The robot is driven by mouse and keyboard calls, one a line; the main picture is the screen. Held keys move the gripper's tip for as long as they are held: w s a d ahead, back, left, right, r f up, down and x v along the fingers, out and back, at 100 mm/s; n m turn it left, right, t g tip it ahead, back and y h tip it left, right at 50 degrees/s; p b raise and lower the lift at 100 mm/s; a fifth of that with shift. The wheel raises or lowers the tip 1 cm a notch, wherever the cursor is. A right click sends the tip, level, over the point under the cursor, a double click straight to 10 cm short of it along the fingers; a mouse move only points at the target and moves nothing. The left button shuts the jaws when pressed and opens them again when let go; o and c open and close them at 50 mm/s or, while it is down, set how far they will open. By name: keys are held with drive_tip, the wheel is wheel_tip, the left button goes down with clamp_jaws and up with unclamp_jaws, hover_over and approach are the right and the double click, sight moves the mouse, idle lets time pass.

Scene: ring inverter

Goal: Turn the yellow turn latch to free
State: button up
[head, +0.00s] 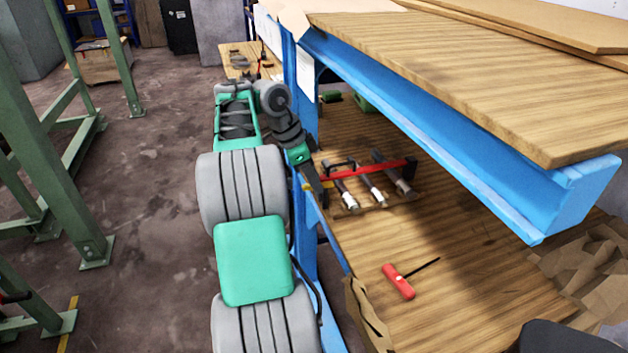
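My arm reaches up the middle of the head view and bends down to the right beside the blue bench post. My gripper (316,185) is a small dark shape at its end, next to the left end of a red bar (365,170). A small yellow piece (307,187) shows right at the gripper's left side; it may be the turn latch, but it is too small and partly hidden to tell its shape or setting. I cannot tell whether the gripper touches it or how far its fingers are apart.
Several metal-ended tools (370,185) lie by the red bar on the lower wooden shelf (440,240). The upper worktop (480,70) and blue beam (450,140) overhang the shelf. Open floor (150,190) and green frames (45,150) are left.

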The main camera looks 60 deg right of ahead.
clamp_jaws()
idle(0.4)
drive_tip(key=shift+a+f+n+b, duration=0.15)
drive_tip(key=shift+n+b, duration=0.35)
drive_tip(key=shift+b, duration=0.4)
drive_tip(key=shift+s+r+n+h, duration=0.1)
drive_tip(key=shift+r+n+h, duration=0.1)
drive_tip(key=shift+n+h, duration=0.1)
unclamp_jaws()
drive_tip(key=p+v, duration=0.5)
drive_tip(key=v, duration=0.2)
drive_tip(key=shift+r, duration=0.4)
drive_tip(key=shift+a, duration=0.1)
